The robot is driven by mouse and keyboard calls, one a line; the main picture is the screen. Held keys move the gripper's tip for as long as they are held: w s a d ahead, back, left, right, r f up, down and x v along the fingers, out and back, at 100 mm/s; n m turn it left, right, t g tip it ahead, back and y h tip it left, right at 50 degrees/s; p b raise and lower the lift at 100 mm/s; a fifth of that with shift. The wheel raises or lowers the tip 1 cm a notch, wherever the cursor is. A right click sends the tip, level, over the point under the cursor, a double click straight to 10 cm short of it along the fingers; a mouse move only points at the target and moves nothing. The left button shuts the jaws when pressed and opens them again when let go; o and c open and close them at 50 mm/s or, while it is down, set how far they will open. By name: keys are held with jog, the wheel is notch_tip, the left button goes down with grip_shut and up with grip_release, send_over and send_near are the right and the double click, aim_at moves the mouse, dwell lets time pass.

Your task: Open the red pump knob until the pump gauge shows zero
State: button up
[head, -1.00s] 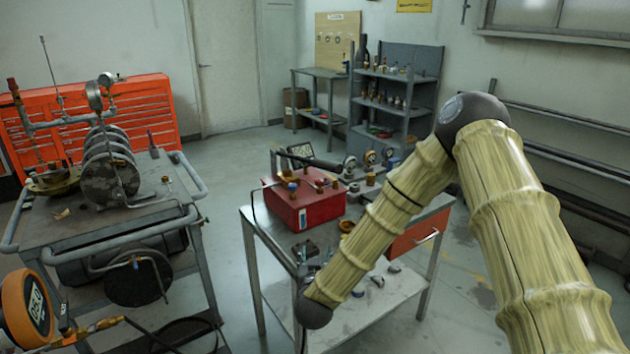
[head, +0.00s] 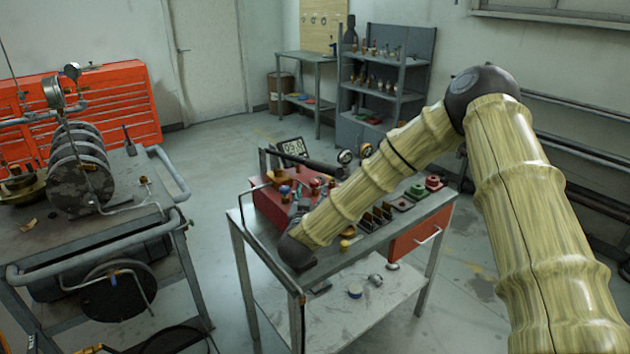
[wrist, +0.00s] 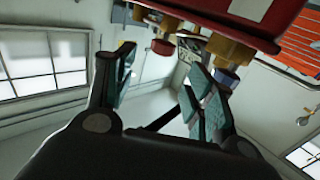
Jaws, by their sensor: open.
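The red pump box (head: 268,207) stands on the left part of the metal bench, with brass fittings and a blue knob (head: 284,190) on it. A display (head: 292,147) with pale digits stands behind it; the digits are too small to read surely, and do not look like all zeros. In the wrist view the red box (wrist: 215,14) crosses the top, with a brass fitting (wrist: 232,50) and the blue knob (wrist: 228,76). A round red knob (wrist: 163,47) shows just beyond my gripper (wrist: 160,66). The fingers are open, with nothing visibly between them. In the head view my arm hides the gripper.
Small parts and red and green pieces (head: 416,190) lie along the right of the bench (head: 385,235). A cart (head: 120,230) with discs and pipes stands left. A grey shelf (head: 390,85) stands behind. Floor shows between cart and bench.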

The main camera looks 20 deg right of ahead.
aim_at(314, 184)
jog(key=x, duration=0.4)
jog(key=p+x, duration=0.1)
jog(key=x, duration=0.3)
jog(key=shift+w+f, duration=0.1)
jog(key=shift+f, duration=0.15)
jog(key=c, duration=1)
